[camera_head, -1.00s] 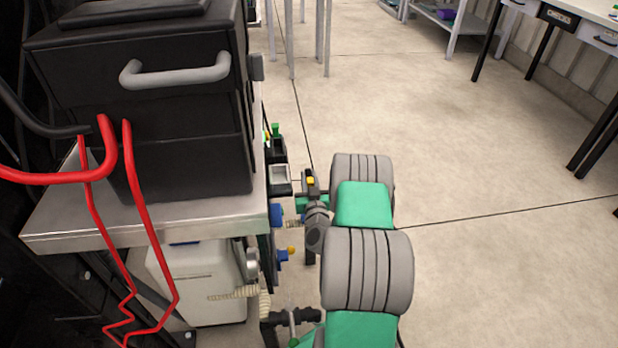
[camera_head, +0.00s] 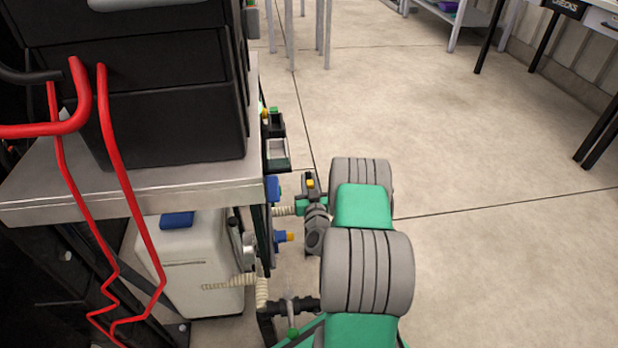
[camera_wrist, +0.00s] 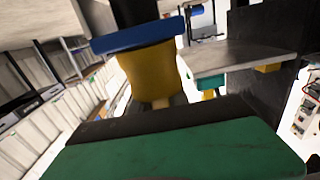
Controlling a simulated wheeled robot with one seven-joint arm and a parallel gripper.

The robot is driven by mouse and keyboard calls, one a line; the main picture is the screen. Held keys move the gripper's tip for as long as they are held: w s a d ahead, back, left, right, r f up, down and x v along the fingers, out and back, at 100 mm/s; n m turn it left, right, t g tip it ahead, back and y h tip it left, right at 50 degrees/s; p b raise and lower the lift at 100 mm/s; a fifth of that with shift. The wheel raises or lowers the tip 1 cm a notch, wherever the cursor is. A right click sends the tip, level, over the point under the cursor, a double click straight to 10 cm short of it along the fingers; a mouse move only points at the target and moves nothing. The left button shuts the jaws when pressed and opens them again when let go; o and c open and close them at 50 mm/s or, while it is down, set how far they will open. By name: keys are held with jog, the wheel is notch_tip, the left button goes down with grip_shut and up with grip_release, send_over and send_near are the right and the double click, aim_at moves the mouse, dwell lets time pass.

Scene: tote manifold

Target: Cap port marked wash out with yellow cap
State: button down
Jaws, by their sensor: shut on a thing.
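My gripper (camera_head: 309,182) is at the end of my green-and-grey arm, just right of the cart's side. It is shut on a small yellow cap (camera_head: 310,184), which shows between the dark fingers. In the wrist view a large yellow piece with a blue rim (camera_wrist: 150,70) stands close in front of the camera; I take it for the held cap. On the cart's side are a blue fitting (camera_head: 273,188) and, lower, a blue fitting with a yellow-orange end (camera_head: 283,237). The cap appears apart from both. The "wash out" marking is not readable.
The cart's metal top (camera_head: 150,190) carries a black cabinet (camera_head: 160,90). Red tubes (camera_head: 125,180) hang in front. A white container (camera_head: 195,265) and pale ribbed hoses (camera_head: 230,281) are below. A small holder (camera_head: 277,150) sits at the cart's side.

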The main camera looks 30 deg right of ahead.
jog(key=shift+w+d+r, duration=0.1)
jog(key=shift+r, duration=0.05)
jog(key=c, duration=1.2)
grip_release()
jog(key=v, duration=0.7)
jog(key=shift+s, duration=0.35)
